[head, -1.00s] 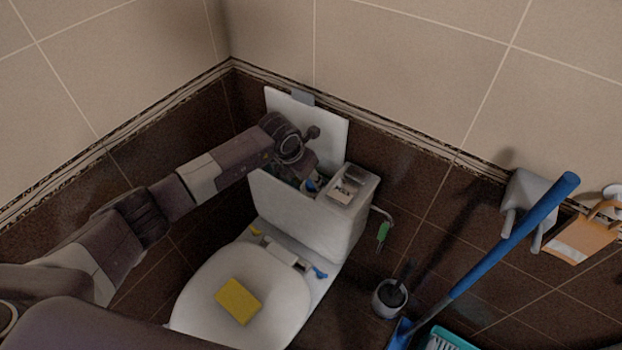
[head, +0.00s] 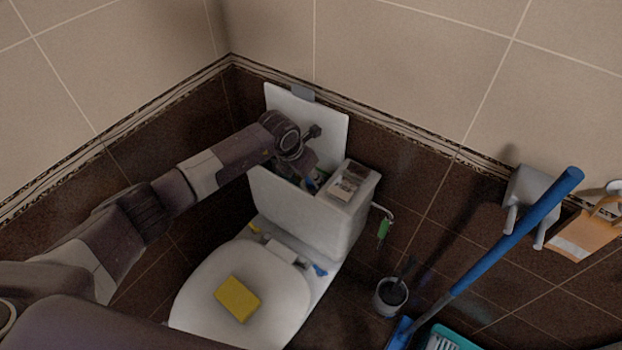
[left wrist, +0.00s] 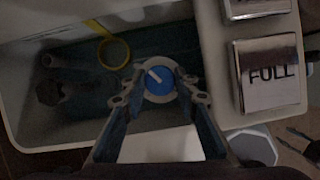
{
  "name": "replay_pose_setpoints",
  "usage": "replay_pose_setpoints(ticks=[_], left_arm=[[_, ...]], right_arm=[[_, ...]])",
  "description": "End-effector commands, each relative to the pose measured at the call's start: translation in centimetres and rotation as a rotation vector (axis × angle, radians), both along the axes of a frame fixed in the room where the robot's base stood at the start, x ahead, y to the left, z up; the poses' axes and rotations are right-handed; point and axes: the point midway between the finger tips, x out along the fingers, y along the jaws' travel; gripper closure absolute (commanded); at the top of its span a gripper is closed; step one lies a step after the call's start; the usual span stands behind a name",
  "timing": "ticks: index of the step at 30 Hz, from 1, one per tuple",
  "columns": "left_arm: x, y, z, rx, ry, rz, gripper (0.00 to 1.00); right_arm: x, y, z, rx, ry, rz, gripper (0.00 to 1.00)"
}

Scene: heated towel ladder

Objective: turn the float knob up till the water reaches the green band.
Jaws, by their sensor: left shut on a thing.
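The float knob (left wrist: 160,82) is a blue disc with a white pointer mark on a pale round collar, inside the open toilet tank (left wrist: 30,132). The pointer slants up and left in the left wrist view. My left gripper (left wrist: 162,92) reaches down into the tank, its two fingers on either side of the knob and shut on it. In the head view the tank (head: 295,212) stands by the wall, and my left gripper (head: 309,176) covers most of its opening. The water inside looks dark; I cannot make out its level or a green band. My right gripper is not in view.
A yellow ring (left wrist: 114,53) and dark fittings (left wrist: 62,92) sit left of the knob. A block marked FULL (left wrist: 270,76) lies on the tank's right side. The white lid panel (head: 335,128) stands behind. A yellow sponge (head: 238,298) lies on the seat lid; a blue-handled tool (head: 500,250) leans right.

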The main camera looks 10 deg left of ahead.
Motion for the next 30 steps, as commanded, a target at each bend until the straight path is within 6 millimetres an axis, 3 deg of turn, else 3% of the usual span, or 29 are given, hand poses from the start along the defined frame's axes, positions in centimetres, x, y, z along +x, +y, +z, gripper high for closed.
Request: replay_pose_setpoints(ticks=[1,3,9,22,23,24,30], left_arm=[[0.2,0.2,-0.5,0.0,-0.005,-0.038,0.96],[0.3,0.2,-0.6,0.001,-0.005,-0.101,0.96],[0.3,0.2,-0.3,0.0,-0.005,-0.238,0.96],[0.2,0.2,0.1,-0.001,-0.003,-0.277,0.96],[0.2,0.2,0.1,-0.001,-0.003,-0.277,0.69],[0.2,0.2,0.1,-0.001,-0.003,-0.277,0.65],[0.2,0.2,0.1,-0.001,-0.002,-0.276,0.65]], right_arm=[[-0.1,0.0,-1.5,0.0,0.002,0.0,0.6],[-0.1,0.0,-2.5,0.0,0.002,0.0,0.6],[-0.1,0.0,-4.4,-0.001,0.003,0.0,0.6],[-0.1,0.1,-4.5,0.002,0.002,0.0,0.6],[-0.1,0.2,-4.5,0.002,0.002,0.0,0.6],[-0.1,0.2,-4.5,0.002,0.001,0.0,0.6],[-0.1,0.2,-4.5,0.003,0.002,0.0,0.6]])
